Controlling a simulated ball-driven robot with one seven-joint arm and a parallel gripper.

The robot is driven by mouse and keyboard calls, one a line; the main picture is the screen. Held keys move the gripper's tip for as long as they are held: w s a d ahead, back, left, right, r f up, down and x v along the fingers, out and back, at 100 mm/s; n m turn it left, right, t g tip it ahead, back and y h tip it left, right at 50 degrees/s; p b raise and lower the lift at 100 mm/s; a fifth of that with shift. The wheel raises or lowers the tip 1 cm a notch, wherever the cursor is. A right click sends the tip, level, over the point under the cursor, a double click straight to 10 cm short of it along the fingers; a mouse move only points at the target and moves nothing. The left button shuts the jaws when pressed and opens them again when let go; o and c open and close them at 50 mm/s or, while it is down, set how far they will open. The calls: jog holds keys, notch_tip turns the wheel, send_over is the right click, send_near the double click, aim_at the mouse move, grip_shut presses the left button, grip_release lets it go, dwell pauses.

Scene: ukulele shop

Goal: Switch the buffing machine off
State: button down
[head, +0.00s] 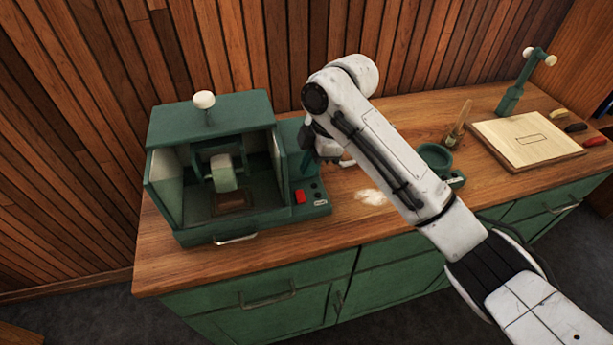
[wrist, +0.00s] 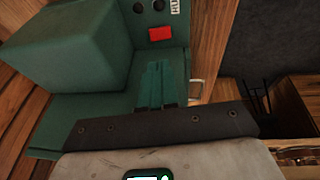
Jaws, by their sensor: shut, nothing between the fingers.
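The green buffing machine (head: 190,122) stands at the left of the bench, with a pale wheel (head: 223,172) inside its open-fronted hood. A red switch (head: 300,196) sits on the side panel at the right of the hood, beside small dark knobs and a white label. The red switch also shows in the wrist view (wrist: 161,33), near the top. My gripper (head: 306,168) is over that side panel, behind the switch and apart from it. In the wrist view, the teal fingers of my gripper (wrist: 155,66) are together and empty, pointing towards the switch. I cannot tell the switch's position.
To the right on the wooden bench are a green round holder (head: 435,158), a brush-like tool (head: 459,122), a pale board (head: 540,150) and a green stand (head: 511,97). A wood-panelled wall is behind.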

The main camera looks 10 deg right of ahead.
jog(key=v, duration=0.5)
jog(key=shift+s+d+r+b, duration=0.15)
jog(key=shift+s+d+b, duration=0.1)
jog(key=shift+d+b, duration=0.05)
jog(key=s+d+f+m+t+y, duration=0.2)
jog(key=s+f+m, duration=0.9)
jog(key=s+f, duration=0.45)
jog(key=s+d+f+m+h, duration=0.2)
jog(key=s+d+f+m, duration=0.2)
jog(key=s+d, duration=0.4)
jog(key=s+d+f+m+g+h, duration=0.1)
jog(key=s+d+f+m+h, duration=0.2)
jog(key=s, duration=1.2)
jog(key=d+f+m, duration=0.1)
jog(key=d+m, duration=0.2)
jog(key=d, duration=0.3)
jog(key=shift+s+f+g+h, duration=0.2)
jog(key=shift+f+g+h, duration=0.05)
jog(key=shift+g+h, duration=0.05)
